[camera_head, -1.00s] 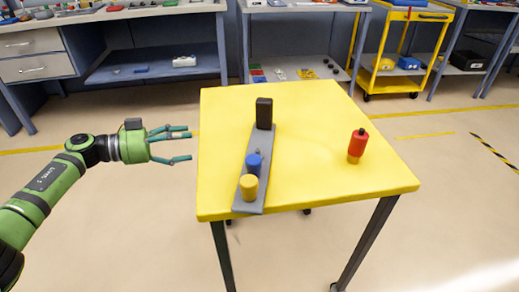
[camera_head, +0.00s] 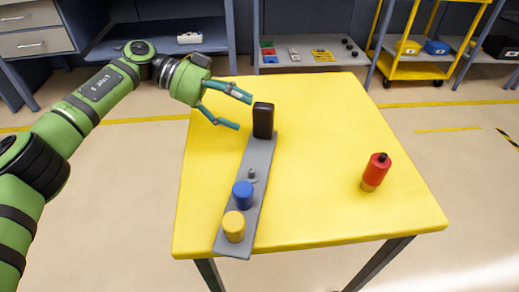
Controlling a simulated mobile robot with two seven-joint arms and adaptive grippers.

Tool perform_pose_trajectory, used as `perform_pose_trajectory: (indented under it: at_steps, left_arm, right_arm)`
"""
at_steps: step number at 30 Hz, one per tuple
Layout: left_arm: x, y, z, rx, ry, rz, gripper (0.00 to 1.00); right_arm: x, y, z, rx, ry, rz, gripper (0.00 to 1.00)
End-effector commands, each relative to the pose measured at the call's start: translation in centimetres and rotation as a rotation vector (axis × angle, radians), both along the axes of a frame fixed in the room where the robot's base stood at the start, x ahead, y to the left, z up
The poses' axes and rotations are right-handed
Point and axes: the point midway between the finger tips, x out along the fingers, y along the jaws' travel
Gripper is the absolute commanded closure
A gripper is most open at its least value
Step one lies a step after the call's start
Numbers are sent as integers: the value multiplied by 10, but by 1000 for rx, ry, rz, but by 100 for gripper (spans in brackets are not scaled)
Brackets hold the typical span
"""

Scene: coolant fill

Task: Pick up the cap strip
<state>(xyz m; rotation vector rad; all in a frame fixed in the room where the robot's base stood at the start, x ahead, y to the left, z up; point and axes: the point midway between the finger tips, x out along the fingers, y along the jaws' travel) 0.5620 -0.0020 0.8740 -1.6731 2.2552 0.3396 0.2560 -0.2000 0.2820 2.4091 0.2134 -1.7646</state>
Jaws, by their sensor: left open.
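The cap strip (camera_head: 257,165) is a long grey plate lying on the yellow table (camera_head: 330,135), running from the middle toward the front left edge. A black upright block (camera_head: 263,120) stands at its far end. A small grey peg (camera_head: 252,175), a blue cap (camera_head: 242,194) and a yellow cap (camera_head: 234,226) stand along it toward the near end. My left gripper (camera_head: 245,111) is open and empty, over the table's far left part, just left of the black block. It seems apart from the block. My right gripper does not show.
A red bottle-like piece (camera_head: 377,169) with a black top and an orange-yellow base stands on the table's right side. The table between it and the strip is clear. Workbenches and a yellow cart (camera_head: 420,68) stand behind.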

Motion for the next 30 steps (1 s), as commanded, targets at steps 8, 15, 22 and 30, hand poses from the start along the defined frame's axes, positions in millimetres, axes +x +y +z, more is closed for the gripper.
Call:
perform_pose_trajectory:
  at_steps: [8, 15, 22, 30]
  left_arm:
    - [-7, -35, -16, -1, 1, -2, 29]
    - [-12, -53, -24, -1, 0, 2, 29]
    - [-11, -53, -23, -1, 1, 4, 45]
    - [-11, -52, -23, -2, 1, 4, 100]
  right_arm:
    - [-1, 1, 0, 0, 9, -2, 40]
    - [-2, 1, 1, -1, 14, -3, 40]
    - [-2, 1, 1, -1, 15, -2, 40]
    - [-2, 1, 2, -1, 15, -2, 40]
